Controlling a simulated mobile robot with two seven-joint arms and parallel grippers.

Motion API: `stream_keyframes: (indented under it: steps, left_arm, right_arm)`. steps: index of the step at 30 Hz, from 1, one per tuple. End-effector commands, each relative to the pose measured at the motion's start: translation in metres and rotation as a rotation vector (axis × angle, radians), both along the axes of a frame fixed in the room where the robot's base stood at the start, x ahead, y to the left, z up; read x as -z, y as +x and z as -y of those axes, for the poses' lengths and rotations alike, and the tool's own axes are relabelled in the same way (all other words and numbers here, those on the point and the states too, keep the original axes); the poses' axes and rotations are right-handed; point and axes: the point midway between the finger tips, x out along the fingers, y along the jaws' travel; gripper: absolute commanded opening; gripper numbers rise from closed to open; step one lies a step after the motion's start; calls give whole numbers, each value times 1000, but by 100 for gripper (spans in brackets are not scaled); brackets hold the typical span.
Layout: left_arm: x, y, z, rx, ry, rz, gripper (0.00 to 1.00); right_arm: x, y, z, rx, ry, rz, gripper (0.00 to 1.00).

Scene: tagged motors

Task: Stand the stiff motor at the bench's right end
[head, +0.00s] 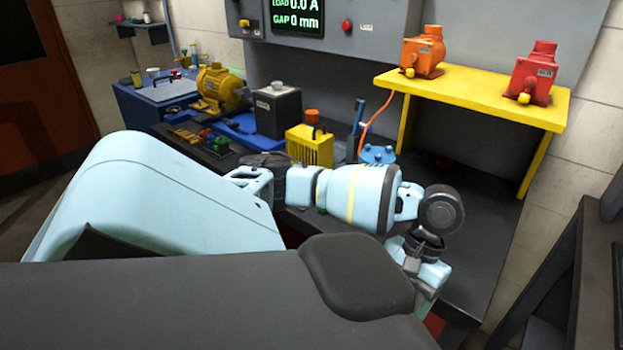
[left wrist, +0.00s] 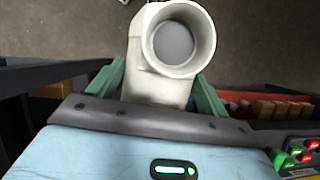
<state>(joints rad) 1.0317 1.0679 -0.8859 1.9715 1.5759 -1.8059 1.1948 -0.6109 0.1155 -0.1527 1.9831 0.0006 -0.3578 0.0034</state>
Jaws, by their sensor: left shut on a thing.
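My left gripper (head: 427,294) is at the front right of the bench, partly hidden behind its own wrist. In the left wrist view, its green fingers (left wrist: 160,88) are shut on a white motor (left wrist: 150,90) with a round, grey-faced end. I cannot make out this motor in the head view, and no tag on it shows. An orange motor (head: 423,52) and a red motor (head: 533,75), each with a small tag, stand on a yellow shelf (head: 470,97) at the bench's right end. My right gripper is not in view.
The dark bench (head: 470,255) has bare room below and in front of the yellow shelf. A yellow motor (head: 218,85), a grey box (head: 277,108) and a yellow block (head: 309,146) stand to the left. A dark rack (head: 570,260) is at the far right.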

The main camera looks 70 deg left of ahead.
Motion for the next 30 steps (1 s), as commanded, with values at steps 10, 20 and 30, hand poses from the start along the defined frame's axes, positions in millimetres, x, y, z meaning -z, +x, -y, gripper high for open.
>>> stream_keyframes:
  steps: [10, 20, 30]
  left_arm:
    - [-25, 27, 71, 251, -3, 9, 7]
    - [-37, 35, 100, 374, -3, 5, 7]
    - [-38, 35, 101, 380, -3, 4, 7]
  right_arm:
    - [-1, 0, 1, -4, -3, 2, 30]
    - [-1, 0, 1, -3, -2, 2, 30]
    - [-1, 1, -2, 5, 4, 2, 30]
